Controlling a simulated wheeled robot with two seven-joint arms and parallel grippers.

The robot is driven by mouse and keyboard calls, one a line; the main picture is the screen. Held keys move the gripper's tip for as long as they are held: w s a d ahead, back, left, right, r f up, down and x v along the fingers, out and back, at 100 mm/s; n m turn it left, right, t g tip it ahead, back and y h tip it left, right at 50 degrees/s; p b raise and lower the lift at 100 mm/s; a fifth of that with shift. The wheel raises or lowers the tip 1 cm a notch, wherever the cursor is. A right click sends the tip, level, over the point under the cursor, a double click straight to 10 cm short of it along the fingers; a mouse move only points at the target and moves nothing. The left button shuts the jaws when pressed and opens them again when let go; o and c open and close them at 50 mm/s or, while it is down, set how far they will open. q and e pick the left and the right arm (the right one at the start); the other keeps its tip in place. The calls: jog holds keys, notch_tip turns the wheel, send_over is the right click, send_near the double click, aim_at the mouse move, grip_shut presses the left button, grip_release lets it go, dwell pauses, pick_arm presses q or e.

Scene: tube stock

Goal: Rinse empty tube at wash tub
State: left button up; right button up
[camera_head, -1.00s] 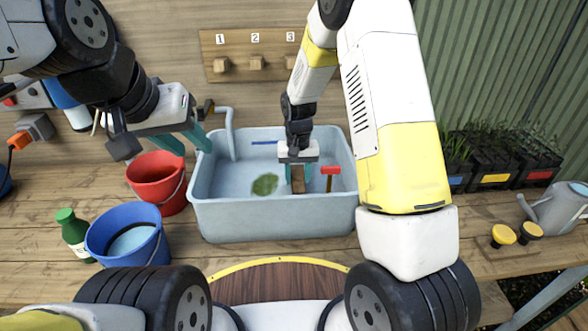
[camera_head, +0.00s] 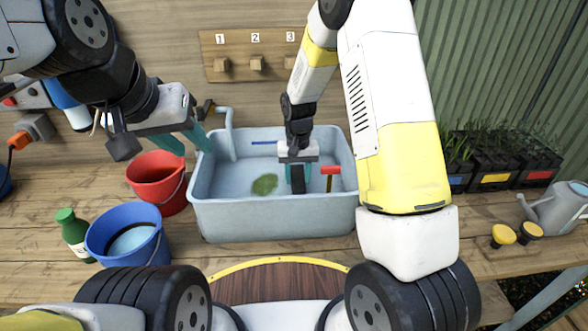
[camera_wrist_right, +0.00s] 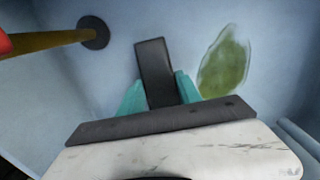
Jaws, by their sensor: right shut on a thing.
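The pale blue wash tub (camera_head: 275,222) stands on the bench in the middle of the head view. My right gripper (camera_head: 298,180) reaches down inside the tub. Its teal fingers are shut on a dark, narrow tube (camera_head: 298,185). The right wrist view shows the tube (camera_wrist_right: 156,72) between the fingers (camera_wrist_right: 158,92), tilted slightly, with a plain dark surface. I cannot tell whether the tub holds water. My left gripper (camera_head: 185,142) is open and empty beside the tub's back left corner, near the tap (camera_head: 229,135).
In the tub are a green patch (camera_head: 264,184) and a red-handled yellow rod (camera_head: 330,171) on a dark disc (camera_wrist_right: 94,32). Left stand a red bucket (camera_head: 150,185), blue bucket (camera_head: 120,243) and green bottle (camera_head: 72,235). Planted trays (camera_head: 495,180) and a watering can (camera_head: 562,210) are right.

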aim_at(298, 179)
notch_tip(298, 179, up, 18)
jog(key=shift+f, duration=0.2)
dwell(1.4)
dwell(2.0)
jog(key=shift+r, duration=2)
